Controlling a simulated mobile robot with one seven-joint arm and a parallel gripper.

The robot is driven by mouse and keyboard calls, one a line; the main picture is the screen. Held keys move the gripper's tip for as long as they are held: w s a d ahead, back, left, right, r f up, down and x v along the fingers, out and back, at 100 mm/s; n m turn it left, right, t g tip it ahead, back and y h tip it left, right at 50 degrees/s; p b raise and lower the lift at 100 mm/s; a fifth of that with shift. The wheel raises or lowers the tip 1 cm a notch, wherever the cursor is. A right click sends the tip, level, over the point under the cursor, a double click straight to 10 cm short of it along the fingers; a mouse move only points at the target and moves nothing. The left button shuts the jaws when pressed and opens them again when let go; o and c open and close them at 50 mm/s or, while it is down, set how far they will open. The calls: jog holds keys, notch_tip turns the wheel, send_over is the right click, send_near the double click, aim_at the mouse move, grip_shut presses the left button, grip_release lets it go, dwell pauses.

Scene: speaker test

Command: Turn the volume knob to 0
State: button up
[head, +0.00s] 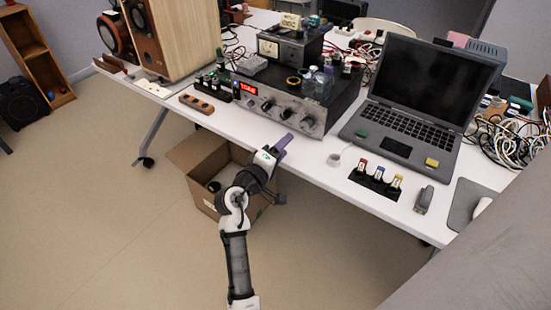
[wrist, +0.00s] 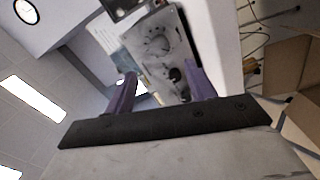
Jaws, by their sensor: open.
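A grey amplifier (head: 285,100) sits on the white table, with a row of dark knobs on its front panel and a lit red display (head: 248,87) at the left. The rightmost knob (head: 308,121) is the closest to my gripper (head: 281,146). Labels are too small to show which one is the volume knob. My gripper is in front of the panel at the table's front edge, its purple fingers apart and empty. In the wrist view, the panel (wrist: 158,42) and a dark knob (wrist: 175,74) show beyond and between the open fingers (wrist: 160,76); no contact shows.
A laptop (head: 415,100) stands right of the amplifier, with a small white cup (head: 334,159) in front. A wooden block with holes (head: 196,104) lies at the left. Wooden speakers (head: 175,35) stand further left. An open cardboard box (head: 205,165) is on the floor below my arm.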

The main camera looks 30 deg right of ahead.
jog(key=shift+v, duration=1.8)
